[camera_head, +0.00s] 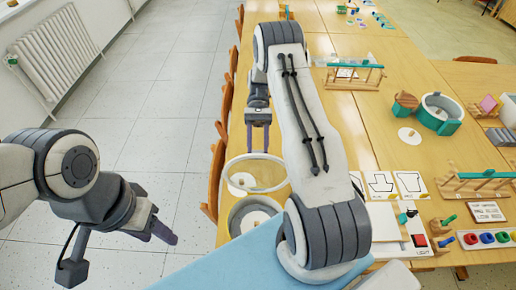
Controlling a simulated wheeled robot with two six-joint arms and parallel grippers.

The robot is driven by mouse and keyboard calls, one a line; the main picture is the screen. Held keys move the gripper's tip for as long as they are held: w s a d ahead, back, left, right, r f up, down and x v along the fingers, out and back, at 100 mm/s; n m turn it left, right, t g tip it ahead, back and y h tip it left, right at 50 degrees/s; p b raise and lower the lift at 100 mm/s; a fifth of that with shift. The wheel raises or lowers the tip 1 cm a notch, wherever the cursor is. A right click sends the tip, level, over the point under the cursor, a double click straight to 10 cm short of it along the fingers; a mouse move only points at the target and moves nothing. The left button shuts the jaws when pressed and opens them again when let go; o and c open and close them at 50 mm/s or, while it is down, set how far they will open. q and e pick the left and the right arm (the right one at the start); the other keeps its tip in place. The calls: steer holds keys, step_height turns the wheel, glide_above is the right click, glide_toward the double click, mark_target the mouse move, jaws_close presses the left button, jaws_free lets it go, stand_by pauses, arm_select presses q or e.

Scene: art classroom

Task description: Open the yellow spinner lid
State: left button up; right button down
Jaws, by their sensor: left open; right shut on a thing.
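The yellow spinner's round lid (270,186), with a pale yellow rim and a see-through middle, is raised at the far side of the round spinner base (233,220). A white knobbed disc shows in the lid area, and another pale knobbed part shows inside the open base. My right gripper (258,148) points down at the lid's far edge and is shut on it; the exact contact is hard to see. My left gripper (118,255) is open and empty over the floor, left of the table. My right arm covers the table just right of the lid.
The wooden table (348,135) carries a teal spinner (440,113), a white disc (409,136), wooden racks and shape cards (380,184). A light blue surface (215,270) lies in front. Chairs (215,180) line the left edge; the floor beyond is clear.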

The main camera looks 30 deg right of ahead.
mark_target(258, 155)
steer(key=shift+f, duration=0.2)
steer(key=shift+c, duration=2.2)
jaws_free()
steer(key=shift+r, duration=0.1)
steer(key=shift+r, duration=0.5)
step_height(258, 155, up, 3)
steer(key=shift+d+b, duration=0.1)
steer(key=shift+b, duration=0.8)
steer(key=s+d+r+b, duration=0.2)
steer(key=s+d+r, duration=0.4)
steer(key=s, duration=0.3)
steer(key=shift+s+d+r, duration=0.25)
steer(key=shift+d+r, duration=0.1)
steer(key=shift+r, duration=0.15)
